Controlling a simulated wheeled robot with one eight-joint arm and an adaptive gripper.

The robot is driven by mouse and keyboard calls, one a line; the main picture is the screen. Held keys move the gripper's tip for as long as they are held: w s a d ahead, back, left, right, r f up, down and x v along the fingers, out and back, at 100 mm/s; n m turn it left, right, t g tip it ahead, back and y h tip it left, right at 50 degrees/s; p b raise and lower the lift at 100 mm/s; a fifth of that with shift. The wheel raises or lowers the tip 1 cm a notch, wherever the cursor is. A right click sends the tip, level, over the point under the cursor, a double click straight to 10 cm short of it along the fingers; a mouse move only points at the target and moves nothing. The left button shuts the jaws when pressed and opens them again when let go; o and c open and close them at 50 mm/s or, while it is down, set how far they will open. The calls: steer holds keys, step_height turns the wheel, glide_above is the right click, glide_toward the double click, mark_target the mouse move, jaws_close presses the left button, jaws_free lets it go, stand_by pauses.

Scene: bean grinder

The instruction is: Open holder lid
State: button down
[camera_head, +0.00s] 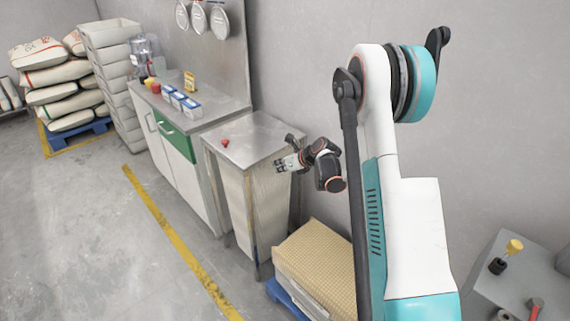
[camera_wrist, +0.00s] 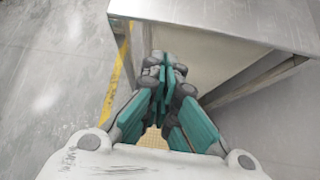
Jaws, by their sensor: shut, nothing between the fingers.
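My gripper (camera_head: 280,165) is at the right side of a metal-topped table (camera_head: 257,135) in the head view. In the wrist view its fingers (camera_wrist: 165,72) are together with nothing between them, just below the near edge of a metal top (camera_wrist: 235,15). I cannot make out a holder lid for certain in either view. A small red object (camera_head: 225,143) lies on the table's top, apart from my gripper. A machine with a clear upper part (camera_head: 143,50), perhaps the grinder, stands at the far end of the counter; its details are too small to tell.
The counter (camera_head: 190,118) with a green drawer (camera_head: 176,138) carries several small blue-and-white boxes (camera_head: 178,101). Stacked crates (camera_head: 110,75) and sacks (camera_head: 55,90) stand at the back left. A tan stack (camera_head: 318,262) sits low beside the table. The floor at left is clear.

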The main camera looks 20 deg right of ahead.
steer(key=b+x, duration=0.3)
steer(key=x, duration=0.7)
step_height(320, 180, up, 4)
steer(key=shift+d+r+b, duration=0.1)
steer(key=shift+d+b, duration=0.05)
steer(key=shift+b, duration=0.5)
steer(key=shift+r, duration=0.1)
